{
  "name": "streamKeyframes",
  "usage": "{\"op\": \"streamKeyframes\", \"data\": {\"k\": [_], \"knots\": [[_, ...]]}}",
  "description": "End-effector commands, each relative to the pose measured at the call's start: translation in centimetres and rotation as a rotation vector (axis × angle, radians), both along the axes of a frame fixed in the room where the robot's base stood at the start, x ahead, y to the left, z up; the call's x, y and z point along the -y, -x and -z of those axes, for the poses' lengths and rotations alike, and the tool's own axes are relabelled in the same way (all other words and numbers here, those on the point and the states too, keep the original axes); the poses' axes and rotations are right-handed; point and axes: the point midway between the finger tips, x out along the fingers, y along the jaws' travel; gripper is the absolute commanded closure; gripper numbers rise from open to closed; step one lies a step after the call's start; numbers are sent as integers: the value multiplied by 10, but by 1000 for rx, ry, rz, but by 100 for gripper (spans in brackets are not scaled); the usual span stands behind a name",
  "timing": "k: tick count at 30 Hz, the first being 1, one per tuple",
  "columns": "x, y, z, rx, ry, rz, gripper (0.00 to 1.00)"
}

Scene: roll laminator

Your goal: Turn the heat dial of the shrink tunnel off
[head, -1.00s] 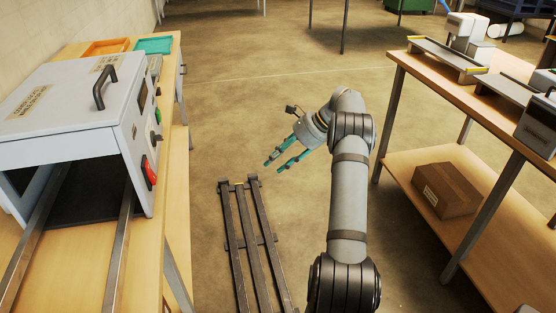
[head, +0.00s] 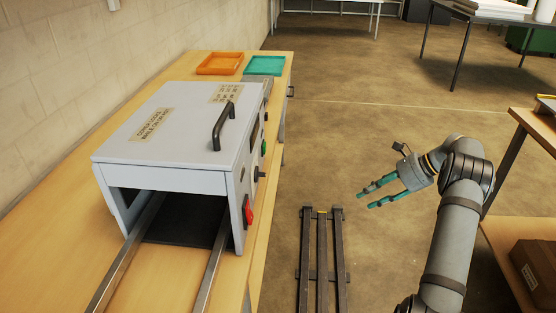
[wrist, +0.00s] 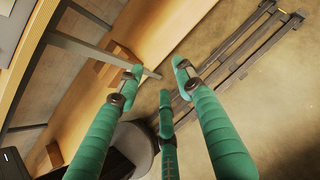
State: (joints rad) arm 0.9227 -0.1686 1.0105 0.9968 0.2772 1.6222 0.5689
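The shrink tunnel (head: 175,135) is a white-grey box with a black top handle, standing on the wooden table at left. Its right side panel carries a small black knob (head: 256,173), seen edge-on, which looks like a dial. Its markings and pointer cannot be read. A green button (head: 263,147) is farther back and a red switch (head: 248,211) is nearer the front. My gripper (head: 368,198), with teal fingers, is open and empty in the air right of the tunnel, well apart from it. The spread fingers also show in the wrist view (wrist: 157,80), where no dial is visible.
A dark metal rack (head: 322,260) lies on the floor between tunnel and arm. Orange (head: 220,63) and teal (head: 265,65) trays sit behind the tunnel. Rails run from its opening. A second bench holds a cardboard box (head: 536,270) on its lower shelf at right.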

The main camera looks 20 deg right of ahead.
Motion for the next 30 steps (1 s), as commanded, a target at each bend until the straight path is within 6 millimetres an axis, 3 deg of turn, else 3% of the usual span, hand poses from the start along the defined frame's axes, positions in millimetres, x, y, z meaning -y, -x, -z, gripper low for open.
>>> {"op": "streamKeyframes", "data": {"k": [1, 5, 7, 9, 12, 16, 21, 25, 30], "knots": [[-20, -3, -13, -26, -36, -11, 64], [-83, 2, -27, -162, -218, 12, 64], [-133, 15, -40, -350, -435, 104, 64], [-166, 24, -52, -570, -657, 243, 64], [-189, 27, -71, -850, -897, 415, 64], [-201, 23, -95, -1192, -1123, 593, 64], [-203, 17, -116, -1532, -1283, 738, 64], [-202, 14, -123, -1681, -1326, 795, 64], [-208, 12, -126, -1748, -1334, 821, 64]]}}
